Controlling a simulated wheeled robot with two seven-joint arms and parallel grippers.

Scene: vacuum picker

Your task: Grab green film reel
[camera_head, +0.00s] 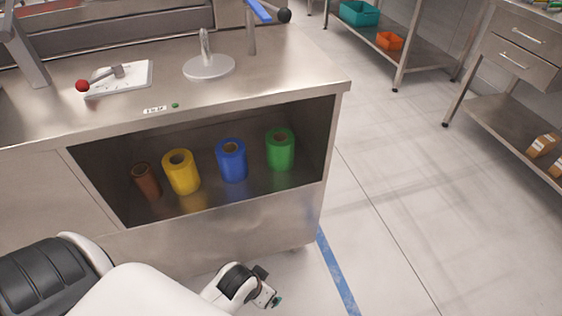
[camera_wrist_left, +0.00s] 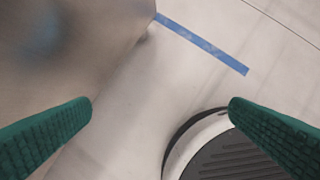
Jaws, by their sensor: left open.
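The green film reel (camera_head: 280,149) stands upright in the open compartment of the metal counter, the rightmost of the reels there. My left gripper (camera_head: 272,298) is low in front of the counter, at the bottom of the head view, well below and apart from the reel. In the left wrist view my left gripper (camera_wrist_left: 161,103) has its two green-padded fingers spread wide with nothing between them. The reel is not visible in the left wrist view. My right gripper is not in view.
Blue (camera_head: 231,160), yellow (camera_head: 181,171) and brown (camera_head: 146,180) reels stand left of the green one. The counter's front panel (camera_head: 230,222) rises below the opening. Floor to the right is clear, with blue tape (camera_head: 335,272). A shelf table (camera_head: 510,115) stands farther right.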

